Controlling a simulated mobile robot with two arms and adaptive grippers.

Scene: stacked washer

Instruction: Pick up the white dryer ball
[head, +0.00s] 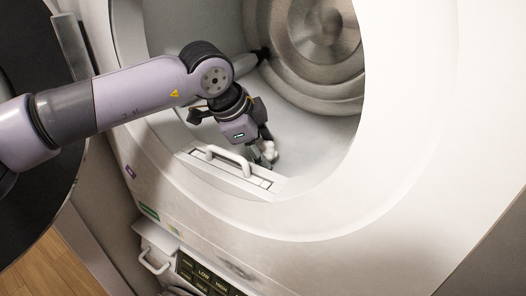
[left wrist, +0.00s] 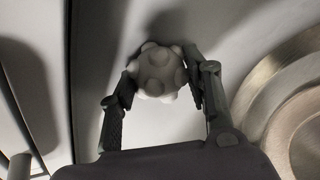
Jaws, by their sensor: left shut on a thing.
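The white dryer ball (left wrist: 157,70) is round and covered in rounded bumps. In the left wrist view it sits between the two dark fingers of my left gripper (left wrist: 161,88), which is shut on it. In the head view the ball (head: 270,150) shows as a small pale shape at the fingertips of my left gripper (head: 264,153), just inside the washer opening near its lower lip. Whether the ball touches the surface below is hard to tell. My right gripper is in neither view.
The round washer opening (head: 408,190) surrounds the gripper. A white handle on a vented panel (head: 229,160) lies just in front of it. The metal drum (head: 322,35) is behind. The dark open door (head: 30,205) is at left, and a control panel (head: 203,277) sits below.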

